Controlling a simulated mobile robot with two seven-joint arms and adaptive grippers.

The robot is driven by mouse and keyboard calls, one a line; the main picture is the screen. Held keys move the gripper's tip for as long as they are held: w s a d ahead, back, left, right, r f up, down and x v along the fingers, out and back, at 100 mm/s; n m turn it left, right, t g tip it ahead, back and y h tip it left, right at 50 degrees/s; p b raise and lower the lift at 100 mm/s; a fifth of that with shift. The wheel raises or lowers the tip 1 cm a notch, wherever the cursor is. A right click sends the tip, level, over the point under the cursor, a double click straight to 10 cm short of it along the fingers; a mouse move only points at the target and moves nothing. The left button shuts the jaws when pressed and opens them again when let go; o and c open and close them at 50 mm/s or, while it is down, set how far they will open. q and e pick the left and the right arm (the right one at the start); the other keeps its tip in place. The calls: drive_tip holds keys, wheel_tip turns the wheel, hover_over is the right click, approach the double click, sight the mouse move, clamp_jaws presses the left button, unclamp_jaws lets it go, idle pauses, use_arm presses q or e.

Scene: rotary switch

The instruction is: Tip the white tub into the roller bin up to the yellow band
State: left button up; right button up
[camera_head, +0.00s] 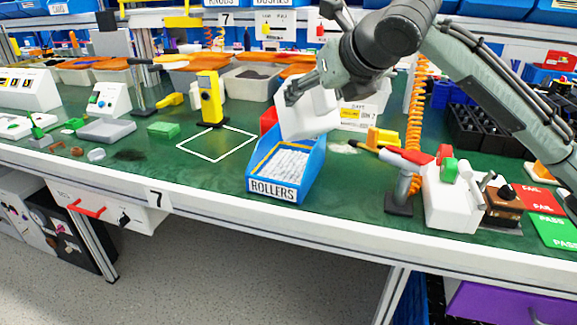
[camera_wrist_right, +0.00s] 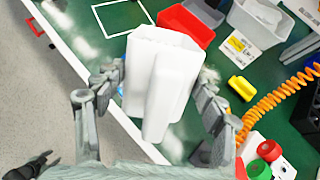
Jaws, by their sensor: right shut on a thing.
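The white tub (camera_head: 312,119) is in my right gripper (camera_head: 295,92), tilted over the back of the blue roller bin (camera_head: 311,172). The bin stands on the green bench with its ROLLERS label facing me. Pale rollers lie inside it, and a yellow band (camera_head: 266,158) shows along its inner wall. In the right wrist view the tub (camera_wrist_right: 160,75) sits between the fingers and hides most of the bin. The tub's contents are hidden. A dark piece at the lower left of that view may be my left gripper (camera_wrist_right: 30,167); its jaws are unclear.
A red bin (camera_head: 268,120) stands just behind the blue bin. A white outlined square (camera_head: 217,144) is clear to the left. A post with a coiled orange hose (camera_head: 415,110) and a white fixture (camera_head: 452,195) stand to the right. The bench's front edge is close.

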drive_tip(key=shift+r, duration=0.15)
drive_tip(key=shift+w+a+r+g, duration=0.1)
drive_tip(key=shift+w+r+g, duration=0.1)
drive_tip(key=shift+r+g, duration=0.3)
idle(0.5)
drive_tip(key=shift+w+a+r+g+h, duration=0.1)
drive_tip(key=shift+w+r+g+h, duration=0.15)
drive_tip(key=shift+r+g, duration=0.25)
idle(0.5)
drive_tip(key=shift+w+a+r+g+h, duration=0.1)
drive_tip(key=shift+w+r+g+h, duration=0.15)
drive_tip(key=shift+r+g, duration=0.2)
drive_tip(key=shift+r, duration=0.1)
idle(1.3)
drive_tip(key=shift+w+a+r+g, duration=0.1)
drive_tip(key=shift+w+r+g, duration=0.25)
drive_tip(key=shift+g, duration=0.1)
